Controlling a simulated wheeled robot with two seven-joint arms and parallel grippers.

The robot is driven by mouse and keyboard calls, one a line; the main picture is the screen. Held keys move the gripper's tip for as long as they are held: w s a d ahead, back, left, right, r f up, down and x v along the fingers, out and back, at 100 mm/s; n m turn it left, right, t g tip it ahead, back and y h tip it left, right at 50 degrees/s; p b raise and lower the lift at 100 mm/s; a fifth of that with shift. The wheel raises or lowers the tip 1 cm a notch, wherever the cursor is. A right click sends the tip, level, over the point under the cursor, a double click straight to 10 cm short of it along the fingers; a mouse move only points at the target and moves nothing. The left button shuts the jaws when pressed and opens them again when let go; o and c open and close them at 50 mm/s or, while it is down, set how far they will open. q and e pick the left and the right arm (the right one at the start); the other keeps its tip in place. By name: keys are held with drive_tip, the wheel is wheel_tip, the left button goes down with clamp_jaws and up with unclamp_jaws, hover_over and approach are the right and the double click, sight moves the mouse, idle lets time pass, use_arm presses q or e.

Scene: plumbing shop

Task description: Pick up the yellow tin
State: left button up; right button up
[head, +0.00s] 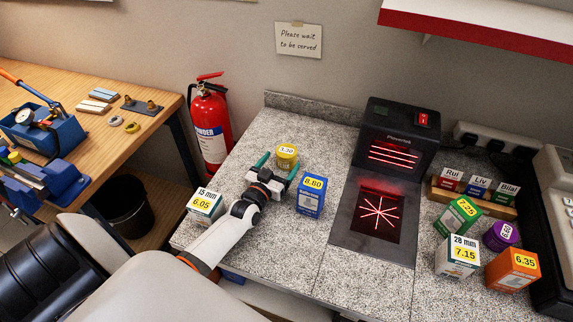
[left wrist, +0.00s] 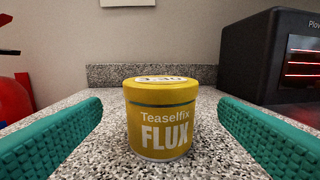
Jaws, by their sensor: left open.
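The yellow tin (head: 287,158) stands upright on the speckled counter, with a price label on its lid. In the left wrist view the tin (left wrist: 160,118) reads "Teaselfix FLUX" and is centred ahead, between the lines of the two green fingers. My left gripper (head: 277,168) is open, its fingers pointing at the tin from the near side. A gap of counter shows on each side between tin and fingers, and I see no contact. My right gripper is not in view.
A blue box (head: 312,196) stands close to the right of my left gripper. A white box (head: 205,206) is left of my arm. The black scanner (head: 398,138) stands further right. Several boxes and a purple tin (head: 501,235) are at the far right.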

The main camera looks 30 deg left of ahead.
sight(290, 148)
use_arm(q)
drive_tip(key=shift+w, duration=0.35)
drive_tip(key=w+b, duration=0.2)
drive_tip(key=w, duration=0.1)
drive_tip(key=w+b, duration=0.1)
drive_tip(key=w, duration=0.1)
drive_tip(key=shift+w+a+f, duration=0.1)
drive_tip(key=shift+a+f, duration=0.05)
drive_tip(key=shift+a, duration=0.15)
drive_tip(key=shift+w+b, duration=0.35)
drive_tip(key=shift+r, duration=0.25)
drive_tip(key=shift+s, duration=0.1)
drive_tip(key=c, duration=1.2)
